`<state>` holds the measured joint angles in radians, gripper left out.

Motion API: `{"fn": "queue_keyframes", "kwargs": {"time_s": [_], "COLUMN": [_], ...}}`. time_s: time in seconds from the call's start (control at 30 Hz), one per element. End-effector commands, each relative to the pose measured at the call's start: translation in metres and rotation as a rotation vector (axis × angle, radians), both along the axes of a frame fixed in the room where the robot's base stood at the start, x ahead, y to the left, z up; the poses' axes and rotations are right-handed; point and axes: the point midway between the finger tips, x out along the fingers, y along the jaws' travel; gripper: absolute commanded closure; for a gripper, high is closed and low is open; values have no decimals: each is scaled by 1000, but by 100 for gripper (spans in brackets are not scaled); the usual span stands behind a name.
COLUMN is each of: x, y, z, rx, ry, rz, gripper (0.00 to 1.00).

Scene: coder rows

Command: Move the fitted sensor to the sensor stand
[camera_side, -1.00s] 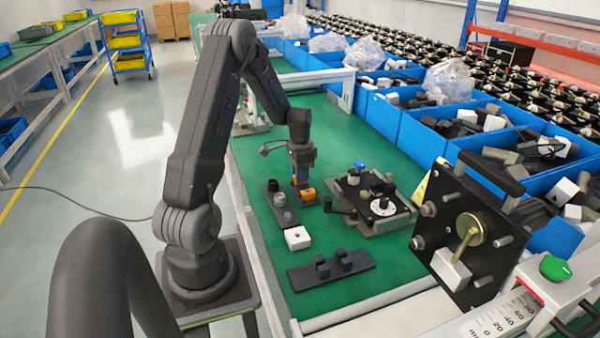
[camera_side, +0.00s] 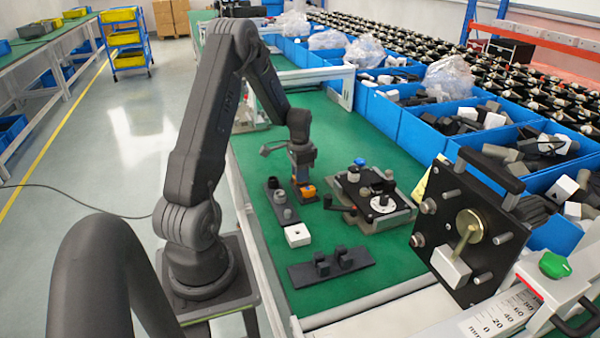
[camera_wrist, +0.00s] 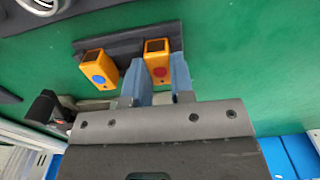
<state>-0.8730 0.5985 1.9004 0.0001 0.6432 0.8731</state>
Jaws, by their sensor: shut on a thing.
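My gripper (camera_wrist: 157,80) points down over the green bench, and it also shows in the side view (camera_side: 304,182). Its two blue-grey fingers are shut on an orange sensor (camera_wrist: 158,47) with a red disc. A second orange sensor (camera_wrist: 98,57), with a blue disc, is just left of the fingers in the wrist view. Both sensors are at a dark holder plate (camera_wrist: 134,38); I cannot tell whether the held one rests on it or is slightly above. In the side view, orange (camera_side: 307,191) shows under my gripper, and the holder is mostly hidden.
A dark strip with round cups (camera_side: 273,186) is left of my gripper, with a white block (camera_side: 297,235) in front. A fixture with a lever and white disc (camera_side: 383,205) stands right. A black plate with two blocks (camera_side: 300,276) lies nearer. Blue bins line the right side.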

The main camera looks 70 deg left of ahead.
Motion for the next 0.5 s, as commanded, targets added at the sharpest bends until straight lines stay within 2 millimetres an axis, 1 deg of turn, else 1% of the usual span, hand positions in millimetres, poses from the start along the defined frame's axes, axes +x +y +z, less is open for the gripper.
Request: {"fn": "queue_keyframes", "kwargs": {"time_s": [0.07,0.1,0.4,0.5], "x": [0,0,0,0], "y": [0,0,0,0], "z": [-1,-1,-1,-1], "rx": [0,0,0,0], "ry": [0,0,0,0], "rz": [0,0,0,0], "gripper": [100,76,48,48]}}
